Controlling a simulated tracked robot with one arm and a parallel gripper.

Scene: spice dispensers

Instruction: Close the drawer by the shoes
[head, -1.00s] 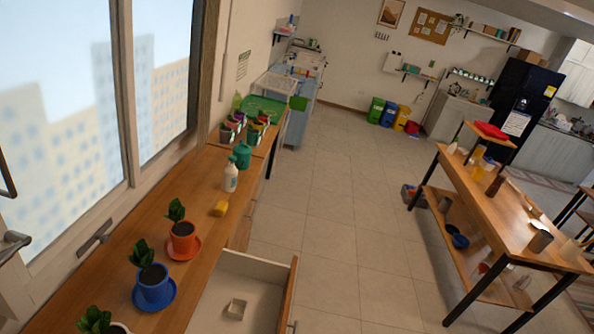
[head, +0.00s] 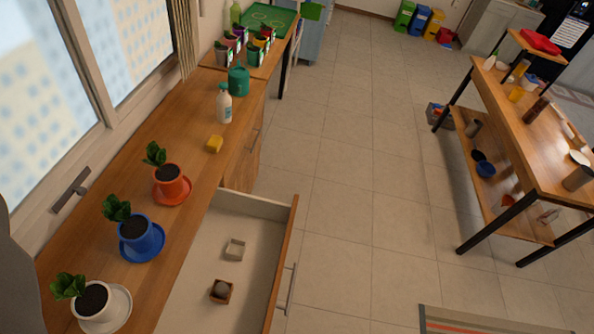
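A drawer (head: 195,285) stands pulled out from the wooden counter at the lower middle. Its wooden front (head: 285,255) faces right and carries a metal handle (head: 290,288). Inside lie a small pale square box (head: 235,249) and a small brown box (head: 221,291) with a round grey thing in it. The drawer's near end is cut off by the bottom edge. I cannot make out any shoes. My gripper is not in view.
The counter (head: 190,145) holds plants in white, blue and orange pots, a yellow sponge (head: 214,144), a white bottle (head: 224,104) and a green watering can (head: 238,80). Tiled floor (head: 360,200) is clear up to the wooden table (head: 540,150). A striped mat (head: 480,322) lies at bottom right.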

